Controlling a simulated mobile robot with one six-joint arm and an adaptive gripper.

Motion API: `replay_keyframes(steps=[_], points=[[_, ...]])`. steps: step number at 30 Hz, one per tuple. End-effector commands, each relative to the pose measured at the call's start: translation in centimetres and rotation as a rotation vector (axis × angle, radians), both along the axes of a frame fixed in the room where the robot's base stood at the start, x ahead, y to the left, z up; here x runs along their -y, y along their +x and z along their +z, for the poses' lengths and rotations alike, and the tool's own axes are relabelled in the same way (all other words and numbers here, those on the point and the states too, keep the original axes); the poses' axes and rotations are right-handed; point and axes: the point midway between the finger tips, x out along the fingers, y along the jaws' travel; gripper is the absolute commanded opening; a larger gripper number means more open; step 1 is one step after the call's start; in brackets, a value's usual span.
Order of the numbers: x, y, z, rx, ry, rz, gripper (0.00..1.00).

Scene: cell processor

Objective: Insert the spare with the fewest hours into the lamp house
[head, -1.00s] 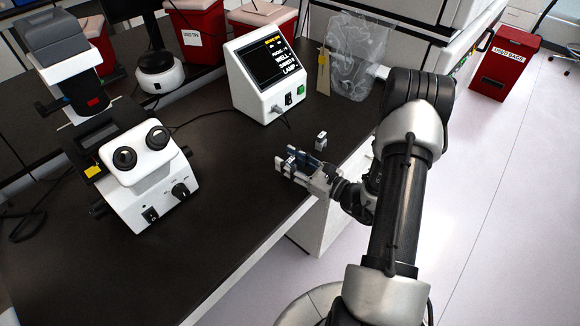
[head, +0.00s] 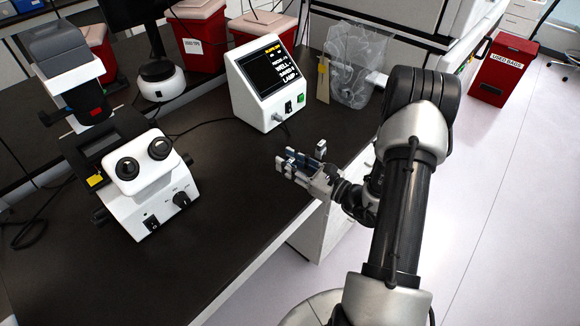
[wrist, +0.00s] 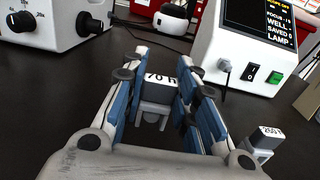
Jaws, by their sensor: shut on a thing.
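My gripper (head: 301,160) is over the dark bench near its right edge. In the wrist view its blue-padded fingers (wrist: 160,84) are shut around a small spare with a white top marked "70 H" (wrist: 154,104). I cannot tell whether this spare is clear of the bench. A second spare (wrist: 259,142), its label seeming to read 250 or 260 H, stands just right of the fingers. In the head view it is partly hidden behind the gripper (head: 320,147). The white microscope (head: 150,190) stands at left; I cannot tell which part is the lamp house.
A white console with a lit screen (head: 243,88) stands behind the gripper, its cable reaching the bench. Red bins (head: 200,45) stand at the back. Bare bench (head: 235,185) lies between microscope and gripper.

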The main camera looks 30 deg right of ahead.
Motion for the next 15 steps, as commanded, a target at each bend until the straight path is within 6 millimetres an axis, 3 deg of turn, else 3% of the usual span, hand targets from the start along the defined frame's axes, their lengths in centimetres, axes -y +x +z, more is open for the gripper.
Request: replay_keyframes(steps=[9,15], points=[[0.0,0.0,9.7,0.004,-0.005,0.000,0.03],[0.0,0.0,14.2,0.003,-0.004,0.001,0.03]])
